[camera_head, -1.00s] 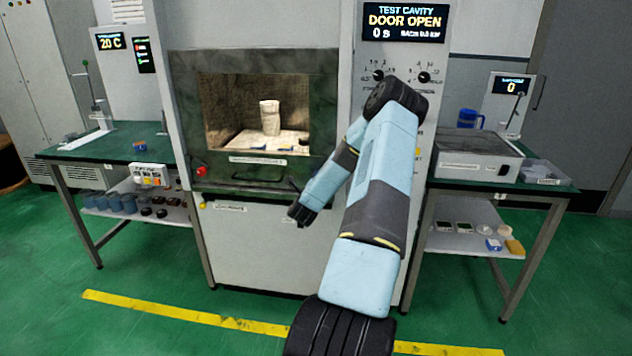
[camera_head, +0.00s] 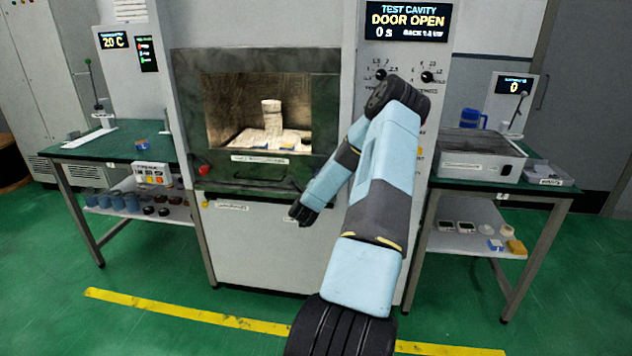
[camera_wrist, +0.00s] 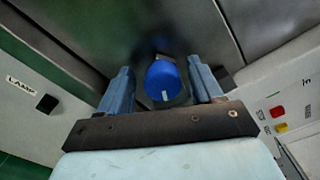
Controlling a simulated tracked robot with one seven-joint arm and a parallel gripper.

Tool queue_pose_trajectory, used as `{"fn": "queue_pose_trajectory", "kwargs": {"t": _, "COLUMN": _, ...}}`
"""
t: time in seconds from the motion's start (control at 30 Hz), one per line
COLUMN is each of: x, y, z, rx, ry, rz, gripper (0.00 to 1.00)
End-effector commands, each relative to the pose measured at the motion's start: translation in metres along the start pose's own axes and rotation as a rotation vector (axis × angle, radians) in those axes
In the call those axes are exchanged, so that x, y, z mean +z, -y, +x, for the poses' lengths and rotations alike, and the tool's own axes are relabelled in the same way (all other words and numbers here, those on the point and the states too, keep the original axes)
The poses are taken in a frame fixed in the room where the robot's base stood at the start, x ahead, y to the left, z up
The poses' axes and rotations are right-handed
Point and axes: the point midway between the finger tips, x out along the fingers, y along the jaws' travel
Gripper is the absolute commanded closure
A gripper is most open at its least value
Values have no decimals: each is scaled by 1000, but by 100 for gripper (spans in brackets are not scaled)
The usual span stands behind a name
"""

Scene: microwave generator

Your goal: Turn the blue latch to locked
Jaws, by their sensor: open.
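The blue latch (camera_wrist: 163,81) shows in the wrist view as a round blue knob with a short white mark near its lower edge. It sits on a dark metal panel (camera_wrist: 210,35). My gripper (camera_wrist: 160,85) is open, with one finger on each side of the knob. Whether the fingers touch it is hard to tell. In the head view my arm reaches toward the front of the microwave cavity (camera_head: 255,160), and its end hides the latch there. The display (camera_head: 407,21) above reads DOOR OPEN.
The cavity holds a pale cylinder (camera_head: 271,112). Green benches stand on the left (camera_head: 110,150) and right (camera_head: 530,188). A grey box (camera_head: 478,155) sits on the right one. In the wrist view, a LAMP button (camera_wrist: 47,103) is at left and red and yellow buttons (camera_wrist: 278,112) at right.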

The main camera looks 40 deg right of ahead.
Motion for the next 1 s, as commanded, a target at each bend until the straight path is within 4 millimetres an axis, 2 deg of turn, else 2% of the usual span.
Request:
{"fn": "queue_pose_trajectory", "kwargs": {"t": 0.17, "x": 0, "y": -1, "z": -23, "rx": 2, "ry": 0, "rz": 0, "gripper": 34}}
{"fn": "queue_pose_trajectory", "kwargs": {"t": 0.6, "x": 0, "y": -2, "z": -106, "rx": 4, "ry": 1, "rz": -1, "gripper": 34}}
{"fn": "queue_pose_trajectory", "kwargs": {"t": 0.8, "x": 1, "y": -3, "z": -128, "rx": 4, "ry": 1, "rz": -1, "gripper": 34}}
{"fn": "queue_pose_trajectory", "kwargs": {"t": 1.0, "x": 1, "y": -2, "z": -134, "rx": 2, "ry": 1, "rz": 0, "gripper": 34}}
